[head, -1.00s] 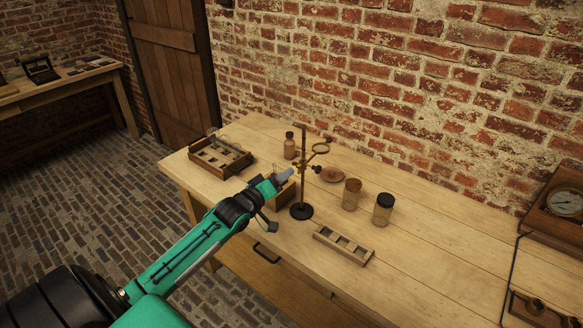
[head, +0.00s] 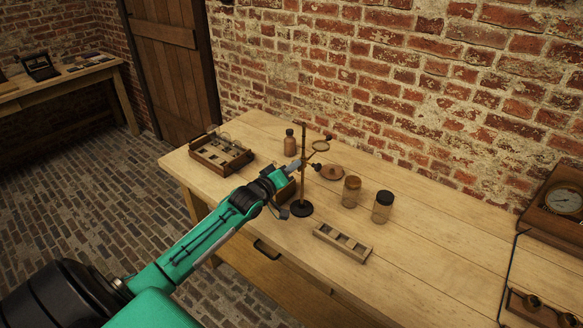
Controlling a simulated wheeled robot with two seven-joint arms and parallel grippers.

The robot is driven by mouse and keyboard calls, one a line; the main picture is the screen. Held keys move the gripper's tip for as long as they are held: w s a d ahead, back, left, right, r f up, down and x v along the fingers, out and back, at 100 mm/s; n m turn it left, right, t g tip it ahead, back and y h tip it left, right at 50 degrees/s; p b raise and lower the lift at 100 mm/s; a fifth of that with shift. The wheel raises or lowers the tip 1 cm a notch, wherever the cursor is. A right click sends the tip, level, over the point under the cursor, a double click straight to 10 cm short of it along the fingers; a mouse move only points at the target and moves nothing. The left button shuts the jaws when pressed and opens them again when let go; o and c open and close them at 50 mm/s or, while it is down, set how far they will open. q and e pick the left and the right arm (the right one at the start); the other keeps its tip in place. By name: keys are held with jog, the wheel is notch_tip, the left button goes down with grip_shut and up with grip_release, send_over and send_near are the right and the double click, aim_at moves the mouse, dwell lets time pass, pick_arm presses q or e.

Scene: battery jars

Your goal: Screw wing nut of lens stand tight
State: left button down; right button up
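The lens stand (head: 304,175) stands upright on the wooden table, with a round dark base and a thin rod. A ring-shaped lens holder (head: 320,146) sticks out to the right near the top of the rod. A small dark wing nut (head: 317,167) shows just right of the rod, below the ring. My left gripper (head: 294,165) is at the left side of the rod, at about the height of the clamp. Its fingertips are small and partly merge with the rod, so I cannot tell whether they touch it or are shut. My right gripper is out of view.
A wooden tray with compartments (head: 194,153) and a brown bottle (head: 290,143) stand at the back left. Two jars (head: 382,207) and a round dish (head: 332,172) stand right of the stand. A slotted rack (head: 342,256) lies in front.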

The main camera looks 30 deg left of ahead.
pick_arm(q)
jog(key=shift+m, duration=0.3)
jog(key=shift+d+f+m, duration=0.1)
jog(key=shift+d+m, duration=0.05)
jog(key=shift+m, duration=4.4)
jog(key=shift+d+f+m, duration=0.1)
jog(key=shift+d+m, duration=0.05)
jog(key=shift+m, duration=4.45)
jog(key=shift+d+m, duration=0.15)
jog(key=shift+m, duration=4.7)
